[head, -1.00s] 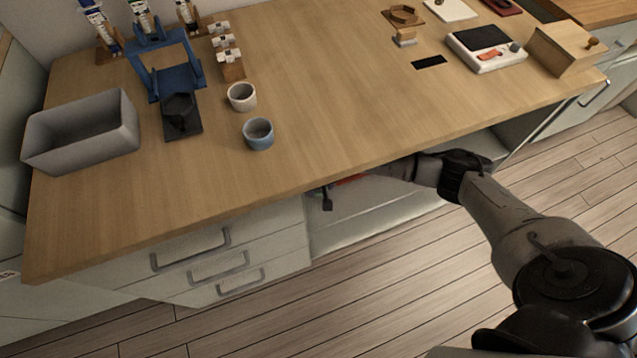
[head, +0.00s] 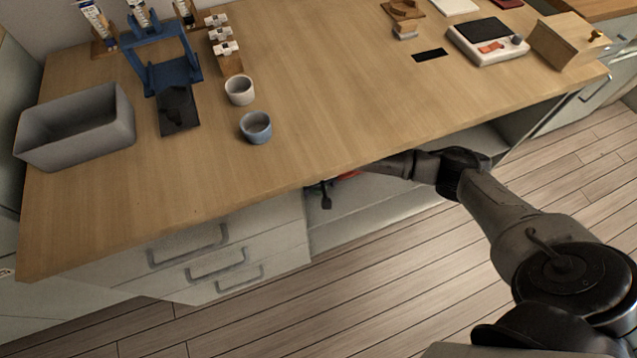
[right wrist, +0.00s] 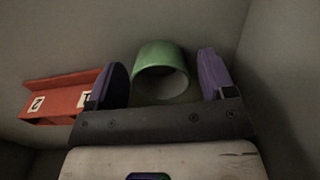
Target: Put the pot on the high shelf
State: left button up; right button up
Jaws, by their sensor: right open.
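A green, round, hollow pot (right wrist: 161,70) shows in the right wrist view, with its open mouth facing the camera. My right gripper (right wrist: 162,76) is open, with one purple-padded finger on each side of the pot. Gaps show between the pot and both fingers in the picture; whether the pot lies fully between them in depth I cannot tell. In the head view my right arm reaches under the counter top, and the pot is hidden there. My left gripper is not in view. I cannot make out which shelf is the high one.
A red-orange piece marked 1 and 2 (right wrist: 58,97) is left of the gripper, close to its left finger. The wooden counter (head: 330,90) overhangs the arm. A white cup (head: 239,90), a blue cup (head: 256,127) and a grey bin (head: 75,127) stand on it.

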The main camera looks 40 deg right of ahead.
aim_at(319, 189)
jog(key=shift+r, duration=0.1)
notch_tip(319, 189, up, 5)
jog(key=p, duration=0.3)
jog(key=shift+r, duration=0.3)
dwell(0.3)
dwell(0.7)
jog(key=shift+c, duration=0.3)
